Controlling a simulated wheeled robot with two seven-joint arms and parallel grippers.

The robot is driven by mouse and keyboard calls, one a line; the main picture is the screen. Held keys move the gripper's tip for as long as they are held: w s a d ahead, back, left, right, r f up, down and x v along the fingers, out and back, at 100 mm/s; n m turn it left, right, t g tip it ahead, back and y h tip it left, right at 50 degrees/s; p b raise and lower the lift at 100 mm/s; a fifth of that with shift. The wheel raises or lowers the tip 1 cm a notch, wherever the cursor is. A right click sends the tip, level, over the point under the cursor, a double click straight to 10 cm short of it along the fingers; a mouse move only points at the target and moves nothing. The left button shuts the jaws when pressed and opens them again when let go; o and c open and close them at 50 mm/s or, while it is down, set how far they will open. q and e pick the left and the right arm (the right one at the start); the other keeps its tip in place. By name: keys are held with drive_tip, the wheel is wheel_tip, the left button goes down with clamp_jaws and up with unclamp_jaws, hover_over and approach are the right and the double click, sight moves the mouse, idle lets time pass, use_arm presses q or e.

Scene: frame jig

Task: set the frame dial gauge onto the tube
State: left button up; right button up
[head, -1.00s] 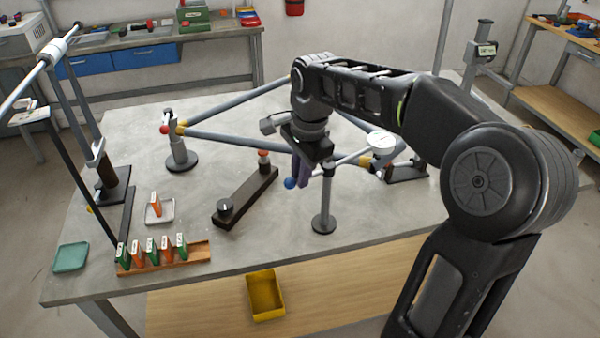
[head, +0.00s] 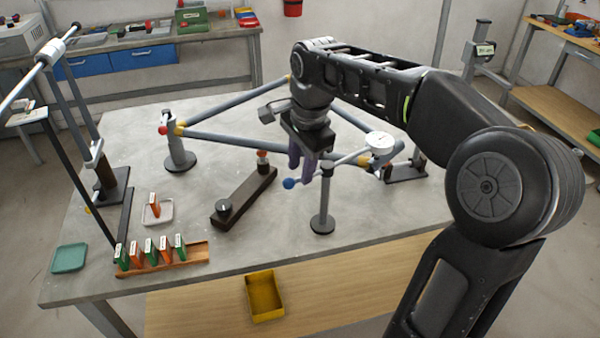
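The dial gauge (head: 381,142) has a round white face at the right end of a pale bar, with a blue ball (head: 289,183) at the bar's left end. The bar crosses the top of an upright post (head: 323,205). The dial lies close to the right part of the grey tube frame (head: 235,140); I cannot tell whether it touches the tube. My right gripper (head: 302,176) points down by the ball end of the bar. Its two purple fingers show a gap between them, so it is open. The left gripper is out of view.
A dark bar with knobs (head: 243,197) lies left of the post. A wooden rack of green and orange blocks (head: 165,260) stands at the front left. A yellow bin (head: 265,296) sits below the table edge. The table (head: 270,245) is bare in front of the post.

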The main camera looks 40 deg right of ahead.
drive_tip(key=r, duration=0.3)
drive_tip(key=s+r, duration=0.1)
drive_tip(key=r, duration=0.1)
idle(0.5)
